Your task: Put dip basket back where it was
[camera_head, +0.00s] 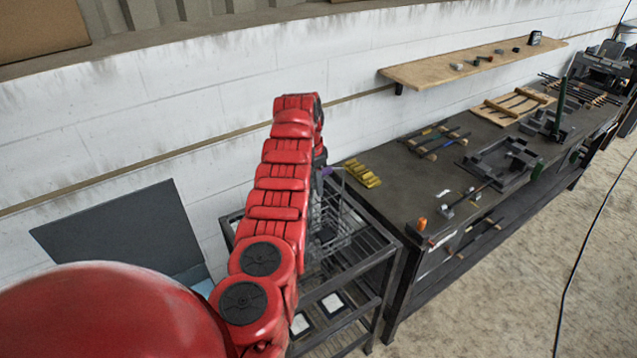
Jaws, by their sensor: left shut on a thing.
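My left arm reaches up from the bottom of the head view over a dark metal rack. My left gripper (324,170) is at the far end of the arm, pointing down and mostly hidden behind the red links. It is shut on the dip basket (334,222), a grey wire basket with a small purple part near its top. The basket is upright, at the top of the rack (373,262). Its left side is hidden by my arm. I cannot tell whether it rests on the rack or hangs just above it. My right gripper is out of view.
A dark workbench (405,185) stands right of the rack, with yellow blocks (362,173), hand tools and an orange item (422,223) on it. A wooden wall shelf (440,70) hangs above. A dark panel (120,230) stands at left. The floor at right is open, with a cable.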

